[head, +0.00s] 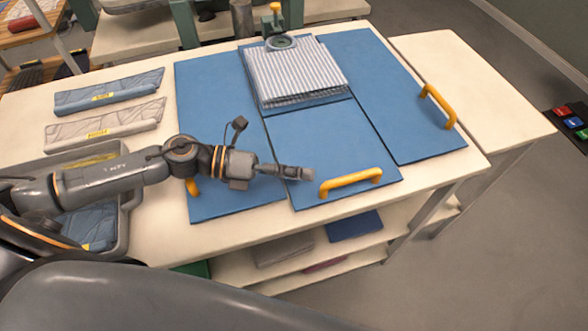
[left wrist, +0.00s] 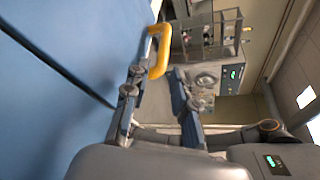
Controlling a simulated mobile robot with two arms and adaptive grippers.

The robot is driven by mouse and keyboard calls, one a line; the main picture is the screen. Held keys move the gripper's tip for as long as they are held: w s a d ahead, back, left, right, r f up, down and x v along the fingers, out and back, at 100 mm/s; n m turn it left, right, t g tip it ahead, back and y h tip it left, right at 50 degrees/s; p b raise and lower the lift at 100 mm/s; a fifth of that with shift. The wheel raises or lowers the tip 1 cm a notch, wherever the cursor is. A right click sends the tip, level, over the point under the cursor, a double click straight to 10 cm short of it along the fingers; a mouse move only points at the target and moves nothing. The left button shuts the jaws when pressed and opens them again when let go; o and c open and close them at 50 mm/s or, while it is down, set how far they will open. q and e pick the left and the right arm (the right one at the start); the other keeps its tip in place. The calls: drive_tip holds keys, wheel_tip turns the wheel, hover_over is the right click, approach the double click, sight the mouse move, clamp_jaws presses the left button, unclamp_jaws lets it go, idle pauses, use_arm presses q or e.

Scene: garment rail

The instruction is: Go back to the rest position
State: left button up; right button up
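My left arm reaches in from the left in the head view. Its gripper (head: 303,174) is over the front of the middle blue panel (head: 325,140), just left of that panel's yellow handle (head: 350,182). In the left wrist view the two fingers (left wrist: 156,74) are apart with nothing held between them. A yellow handle (left wrist: 160,50) shows beyond the fingertips; I cannot tell whether they touch it. A folded striped garment (head: 293,70) lies at the back of the middle panel. My right gripper is not in view.
Blue side panels (head: 220,130) (head: 395,95) flank the middle one; the right one has a yellow handle (head: 438,105). Folded grey (head: 105,123) and blue (head: 108,91) garments lie at left, near a grey bin (head: 125,215). A bare side table (head: 470,80) stands at right.

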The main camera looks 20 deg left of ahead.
use_arm(q)
drive_tip(key=shift+s+a+r, duration=0.1)
drive_tip(key=shift+a+r, duration=0.05)
drive_tip(key=shift+a, duration=0.2)
idle(0.3)
